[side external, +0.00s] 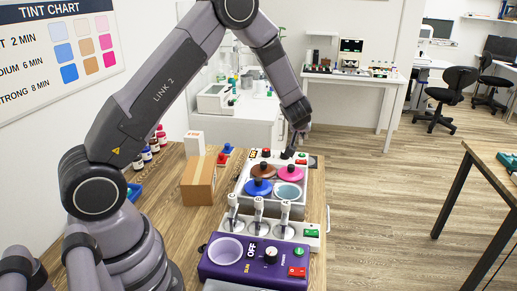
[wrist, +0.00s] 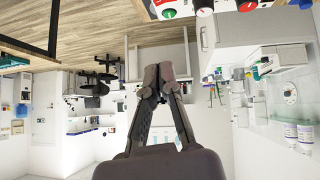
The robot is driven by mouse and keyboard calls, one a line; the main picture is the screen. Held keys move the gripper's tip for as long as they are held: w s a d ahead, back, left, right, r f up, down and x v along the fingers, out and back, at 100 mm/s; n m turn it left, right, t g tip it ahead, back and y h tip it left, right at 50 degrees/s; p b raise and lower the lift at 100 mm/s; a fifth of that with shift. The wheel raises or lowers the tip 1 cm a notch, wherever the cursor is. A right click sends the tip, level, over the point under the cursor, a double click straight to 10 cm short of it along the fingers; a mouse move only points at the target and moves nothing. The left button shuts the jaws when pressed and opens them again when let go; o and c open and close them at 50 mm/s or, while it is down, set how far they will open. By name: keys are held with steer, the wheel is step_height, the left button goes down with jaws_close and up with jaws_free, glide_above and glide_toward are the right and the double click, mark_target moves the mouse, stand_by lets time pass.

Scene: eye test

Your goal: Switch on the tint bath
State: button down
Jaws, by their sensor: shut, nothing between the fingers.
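The tint bath (side external: 243,197) appears to be the white unit on the wooden bench in the side view, with brown, pink, blue and pale teal round wells or lids, some with black knobs. Its back panel has a red control (side external: 266,153), a small display (side external: 253,155) and a red and green control (side external: 302,157). I cannot tell whether it is on. My gripper (side external: 290,151) is at this back panel, fingers pointing down; contact cannot be told. In the wrist view my gripper (wrist: 160,75) is shut and empty.
A white unit with three levers (side external: 258,210) and a purple machine (side external: 228,271) marked OFF stand in front of the bath. A cardboard box (side external: 198,182), white carton (side external: 194,143) and bottles (side external: 154,144) are to the left. Open floor (side external: 385,190) lies right of the bench.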

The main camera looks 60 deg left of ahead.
steer(key=shift+a+f, duration=0.15)
steer(key=shift+f, duration=0.2)
glide_above(304, 165)
steer(key=f, duration=0.7)
steer(key=shift+s+a, duration=0.15)
steer(key=shift+a, duration=0.1)
steer(key=f, duration=0.3)
steer(key=shift+w+d+f, duration=0.1)
steer(key=shift+w+f, duration=0.05)
steer(key=shift+w, duration=0.05)
steer(key=shift+f, duration=0.35)
